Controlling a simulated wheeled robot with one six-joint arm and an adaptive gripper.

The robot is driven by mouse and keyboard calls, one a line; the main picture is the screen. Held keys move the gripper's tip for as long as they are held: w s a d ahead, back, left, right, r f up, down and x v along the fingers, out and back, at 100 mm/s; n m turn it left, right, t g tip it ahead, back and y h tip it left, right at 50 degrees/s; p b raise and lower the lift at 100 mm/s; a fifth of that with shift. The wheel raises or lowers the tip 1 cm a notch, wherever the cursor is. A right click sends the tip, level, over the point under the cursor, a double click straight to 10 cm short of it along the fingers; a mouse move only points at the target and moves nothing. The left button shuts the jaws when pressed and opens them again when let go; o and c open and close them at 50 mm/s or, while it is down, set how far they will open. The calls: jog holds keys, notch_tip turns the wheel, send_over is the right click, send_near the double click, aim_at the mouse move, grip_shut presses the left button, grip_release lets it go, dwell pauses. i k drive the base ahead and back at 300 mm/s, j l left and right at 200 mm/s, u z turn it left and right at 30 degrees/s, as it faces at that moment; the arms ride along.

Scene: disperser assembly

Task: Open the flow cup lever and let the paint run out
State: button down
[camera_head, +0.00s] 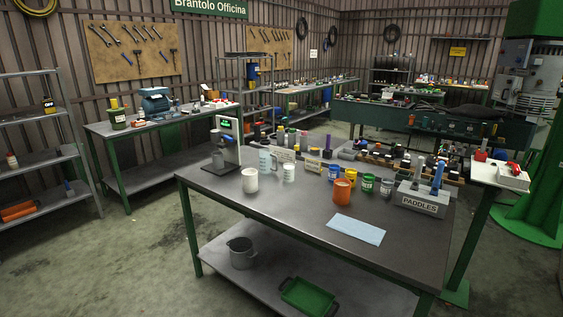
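My gripper is not in view. I cannot pick out a flow cup or its lever with certainty. On the near workbench (300,215), at the left end, stands a grey device (231,146) with a small green display and a dark base; a small grey vessel (218,158) is at its front. A white cup (250,181) stands just right of the device. A pale blue jug (265,161) and a small white jar (289,173) stand behind it. An orange cup (342,192) stands further right. No running paint is visible.
A grey box marked PADDLES (421,202) stands at the right end. Blue (334,174) and green (367,183) cans stand near the orange cup. A blue cloth (356,229) lies in front. The bench's front left is clear. A bucket (241,253) and green tray (309,296) are below.

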aim_at(226, 138)
jog(key=i+j, duration=0.85)
jog(key=i+j+u, duration=0.1)
jog(key=i+j, duration=1.55)
jog(key=i, duration=0.25)
jog(key=j+u, duration=0.05)
